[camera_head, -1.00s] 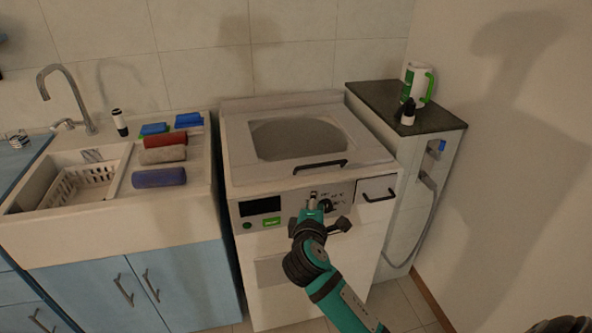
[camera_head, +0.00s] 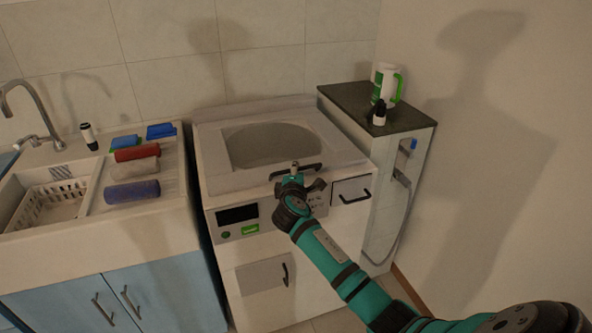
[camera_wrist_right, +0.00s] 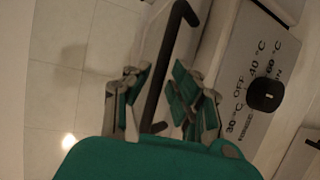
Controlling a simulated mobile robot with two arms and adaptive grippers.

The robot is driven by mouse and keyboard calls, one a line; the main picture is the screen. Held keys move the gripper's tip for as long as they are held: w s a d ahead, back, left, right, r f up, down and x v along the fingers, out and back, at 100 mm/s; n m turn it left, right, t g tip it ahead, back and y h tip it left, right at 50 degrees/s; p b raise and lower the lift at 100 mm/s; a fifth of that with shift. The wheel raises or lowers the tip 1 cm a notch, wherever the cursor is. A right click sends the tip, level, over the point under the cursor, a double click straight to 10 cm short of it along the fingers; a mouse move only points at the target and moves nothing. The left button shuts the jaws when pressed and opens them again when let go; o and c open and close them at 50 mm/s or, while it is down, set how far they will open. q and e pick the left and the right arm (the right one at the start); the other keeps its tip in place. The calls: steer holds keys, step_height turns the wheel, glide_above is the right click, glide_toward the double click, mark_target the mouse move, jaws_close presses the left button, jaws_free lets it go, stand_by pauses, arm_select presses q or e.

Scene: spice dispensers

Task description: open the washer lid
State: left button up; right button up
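The washer (camera_head: 262,281) stands in the middle of the head view, with its lid (camera_head: 218,180) lying flat and closed on top. The lid has a grey window (camera_head: 268,144) and a black bar handle (camera_head: 312,168) at its front edge. My right gripper (camera_head: 294,172) is at the left part of this handle. In the right wrist view the right gripper (camera_wrist_right: 162,78) is open, and the handle bar (camera_wrist_right: 172,58) runs between its two spread fingers. Whether either finger touches the bar, I cannot tell. My left gripper is not in view.
The control panel (camera_head: 264,213) with a black knob (camera_wrist_right: 265,95) is below the lid edge. A drawer handle (camera_head: 356,197) is right of it. A dark-topped side cabinet (camera_head: 345,97) holds a green-white jug (camera_head: 385,82) and a small bottle (camera_head: 379,113). The sink counter (camera_head: 100,200) is left.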

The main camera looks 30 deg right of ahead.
steer(key=shift+x, duration=0.9)
steer(key=shift+c, duration=0.2)
jaws_close()
